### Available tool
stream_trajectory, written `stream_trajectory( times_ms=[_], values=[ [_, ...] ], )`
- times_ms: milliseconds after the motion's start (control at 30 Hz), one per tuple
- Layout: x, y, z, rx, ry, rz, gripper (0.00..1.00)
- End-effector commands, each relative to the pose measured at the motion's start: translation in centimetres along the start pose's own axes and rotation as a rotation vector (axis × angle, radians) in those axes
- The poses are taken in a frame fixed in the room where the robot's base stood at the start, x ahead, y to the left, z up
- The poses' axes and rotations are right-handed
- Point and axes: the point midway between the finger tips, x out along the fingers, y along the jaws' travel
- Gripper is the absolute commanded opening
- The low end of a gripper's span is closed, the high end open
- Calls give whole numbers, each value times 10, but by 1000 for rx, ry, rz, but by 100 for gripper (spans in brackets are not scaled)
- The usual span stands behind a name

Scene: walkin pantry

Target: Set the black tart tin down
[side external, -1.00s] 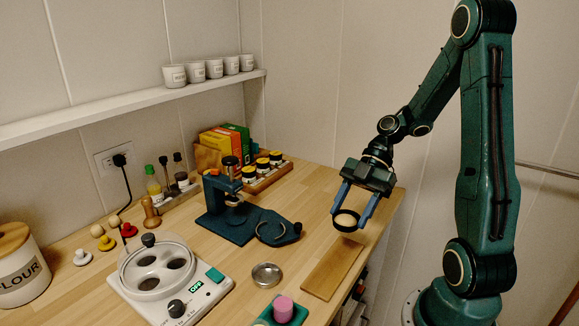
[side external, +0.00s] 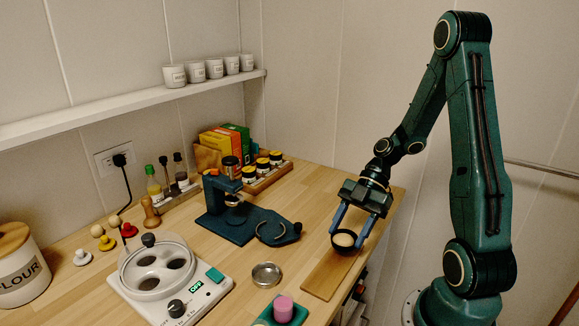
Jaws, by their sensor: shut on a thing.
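The black tart tin (side external: 344,247) is a small round dark tin with a pale filling, at the right of the counter in the side external view. My gripper (side external: 350,240) points down and is shut on the tin, with a blue finger on each side of it. The tin looks level and is over the far end of a wooden board (side external: 322,279). I cannot tell whether its base touches the board.
A teal press (side external: 234,212) stands left of the tin. A round metal tin (side external: 266,274) and a pink piece on a teal block (side external: 283,309) lie left of the board. A white cooker (side external: 160,275) is further left. The board's near part is bare.

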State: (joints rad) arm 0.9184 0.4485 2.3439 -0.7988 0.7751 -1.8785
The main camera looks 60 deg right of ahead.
Motion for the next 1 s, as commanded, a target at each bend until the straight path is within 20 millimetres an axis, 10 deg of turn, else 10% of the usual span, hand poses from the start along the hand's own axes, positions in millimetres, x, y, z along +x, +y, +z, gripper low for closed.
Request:
stream_trajectory(
  times_ms=[733,767,833,1000],
  values=[
    [20,0,20,0,1,-1,31],
    [20,0,20,-1,1,-1,59],
    [20,0,20,-1,1,-1,72],
    [20,0,20,-1,1,-1,75]
  ],
)
